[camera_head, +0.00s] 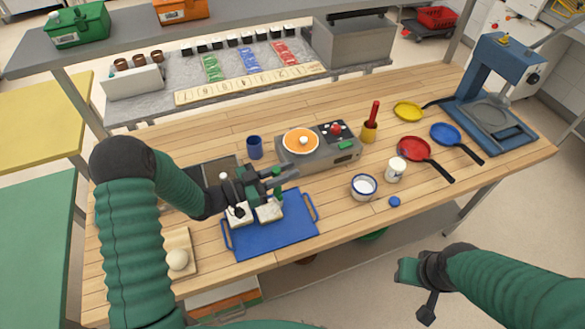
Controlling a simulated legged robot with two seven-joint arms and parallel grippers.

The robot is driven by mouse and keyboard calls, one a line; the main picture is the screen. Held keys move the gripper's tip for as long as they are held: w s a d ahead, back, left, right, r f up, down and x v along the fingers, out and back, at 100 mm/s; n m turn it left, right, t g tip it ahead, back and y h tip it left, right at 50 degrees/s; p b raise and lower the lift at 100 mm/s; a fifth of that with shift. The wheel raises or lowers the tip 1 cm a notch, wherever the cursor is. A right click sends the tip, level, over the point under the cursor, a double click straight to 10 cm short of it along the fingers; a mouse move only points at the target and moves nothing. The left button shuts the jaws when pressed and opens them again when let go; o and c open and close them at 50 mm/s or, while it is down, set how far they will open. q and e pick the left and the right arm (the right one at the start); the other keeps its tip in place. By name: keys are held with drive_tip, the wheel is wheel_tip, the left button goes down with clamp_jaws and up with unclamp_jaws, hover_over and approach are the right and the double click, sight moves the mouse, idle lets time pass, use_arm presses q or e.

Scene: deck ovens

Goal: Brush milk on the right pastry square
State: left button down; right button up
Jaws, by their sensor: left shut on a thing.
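Two pale pastry squares lie side by side on a blue tray (285,238). The right pastry square (270,211) is partly under my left gripper; the left pastry square (240,215) is partly covered too. My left gripper (284,178) is shut on a green brush (277,187), held upright above the right square. The brush's lower end is too small to tell whether it touches the pastry. A white bowl with a blue rim (364,187) holds white milk, right of the tray. My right gripper (416,287) is off the table's front edge, away from everything; its jaws are unclear.
A grey burner with an orange pan (300,141) stands behind the tray, beside a dark blue cup (254,147). A white mug (396,169) and a blue lid (394,202) are near the bowl. A dough ball (177,260) sits on a board at left. Front right tabletop is clear.

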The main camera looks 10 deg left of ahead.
use_arm(q)
drive_tip(key=shift+v, duration=0.8)
wheel_tip(320, 180, up, 7)
drive_tip(key=p, duration=0.5)
drive_tip(key=shift+p, duration=0.3)
drive_tip(key=a, duration=1)
drive_tip(key=shift+b, duration=0.45)
